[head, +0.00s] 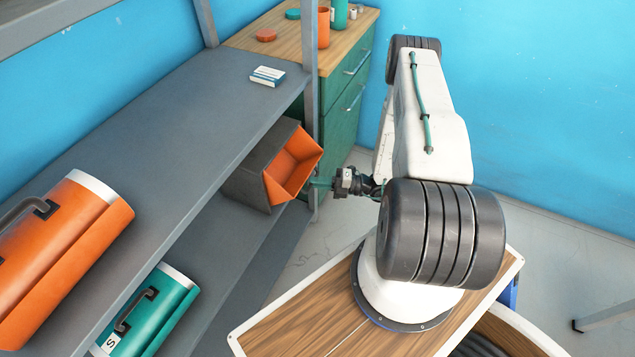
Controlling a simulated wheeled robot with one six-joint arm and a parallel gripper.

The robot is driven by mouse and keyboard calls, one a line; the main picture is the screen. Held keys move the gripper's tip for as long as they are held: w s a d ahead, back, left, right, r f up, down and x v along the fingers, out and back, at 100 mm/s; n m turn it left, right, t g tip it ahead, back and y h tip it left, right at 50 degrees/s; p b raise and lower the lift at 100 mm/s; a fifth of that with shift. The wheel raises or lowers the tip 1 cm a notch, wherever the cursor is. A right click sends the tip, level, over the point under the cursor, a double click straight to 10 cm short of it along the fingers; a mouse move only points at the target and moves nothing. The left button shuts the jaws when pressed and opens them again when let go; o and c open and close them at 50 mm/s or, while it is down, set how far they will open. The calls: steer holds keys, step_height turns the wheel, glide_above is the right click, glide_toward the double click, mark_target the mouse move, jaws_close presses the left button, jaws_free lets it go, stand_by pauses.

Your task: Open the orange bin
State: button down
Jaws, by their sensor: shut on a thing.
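The orange bin (283,188) is a tilting bin in a dark grey housing on the lower level of the grey shelf. Its orange front leans outward to the right, and part of the orange inside shows from above.
A grey shelf post (312,100) stands close to my gripper. Orange (75,245) and teal (155,308) cases lie on the shelf levels at the left. A small white-blue box (267,76) lies on the upper shelf. A green cabinet (345,115) stands behind.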

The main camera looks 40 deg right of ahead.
steer(key=c, duration=1.5)
jaws_free()
steer(key=shift+s+f, duration=0.1)
steer(key=shift+f, duration=0.35)
steer(key=shift+r, duration=0.1)
steer(key=shift+d, duration=0.1)
steer(key=v, duration=0.7)
steer(key=shift+s+d, duration=0.25)
